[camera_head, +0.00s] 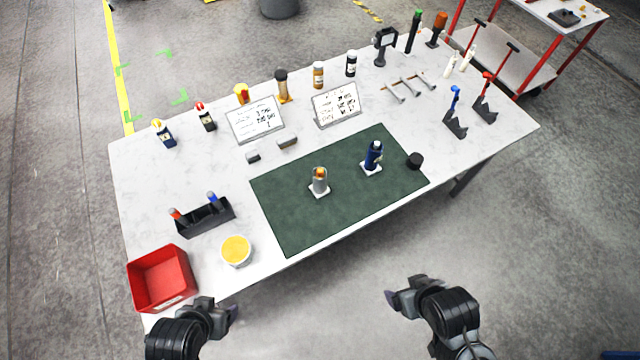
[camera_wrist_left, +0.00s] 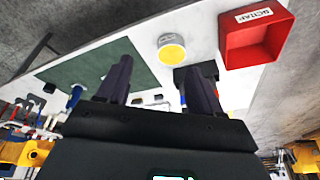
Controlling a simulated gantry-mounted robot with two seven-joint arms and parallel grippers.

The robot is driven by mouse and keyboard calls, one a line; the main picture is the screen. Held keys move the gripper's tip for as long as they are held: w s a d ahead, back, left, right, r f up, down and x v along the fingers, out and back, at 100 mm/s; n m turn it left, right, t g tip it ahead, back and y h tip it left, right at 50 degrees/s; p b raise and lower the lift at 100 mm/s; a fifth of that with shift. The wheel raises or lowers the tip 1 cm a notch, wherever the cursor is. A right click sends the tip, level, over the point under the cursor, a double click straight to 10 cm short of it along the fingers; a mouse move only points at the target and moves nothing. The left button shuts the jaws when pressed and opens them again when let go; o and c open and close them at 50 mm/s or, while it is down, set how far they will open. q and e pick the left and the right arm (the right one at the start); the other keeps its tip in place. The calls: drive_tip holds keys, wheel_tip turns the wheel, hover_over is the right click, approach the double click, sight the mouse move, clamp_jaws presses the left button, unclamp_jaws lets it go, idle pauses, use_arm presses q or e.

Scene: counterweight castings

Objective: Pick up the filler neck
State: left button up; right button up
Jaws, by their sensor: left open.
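No part is labelled as the filler neck, so I cannot tell for sure which it is. On the green mat (camera_head: 290,222), a grey cylinder with an orange top (camera_head: 320,181) stands upright on a white base. A dark blue bottle-shaped part (camera_head: 373,157) stands on another white base to its right. A black round cap (camera_head: 414,160) lies at the mat's right edge. My left gripper (camera_head: 232,311) is open and empty off the table's front edge, near the red bin; its fingers also show in the left wrist view (camera_wrist_left: 160,80). My right gripper (camera_head: 392,299) is off the front edge, its jaws unclear.
A red bin (camera_head: 148,296), a tub with yellow contents (camera_head: 235,262) and a black holder (camera_head: 212,219) stand at the front left. Two sign cards (camera_head: 256,120) and several bottles line the back. Tools and black stands (camera_head: 455,127) are at the right.

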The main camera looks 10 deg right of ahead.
idle(0.3)
use_arm(q)
drive_tip(key=o, duration=0.3)
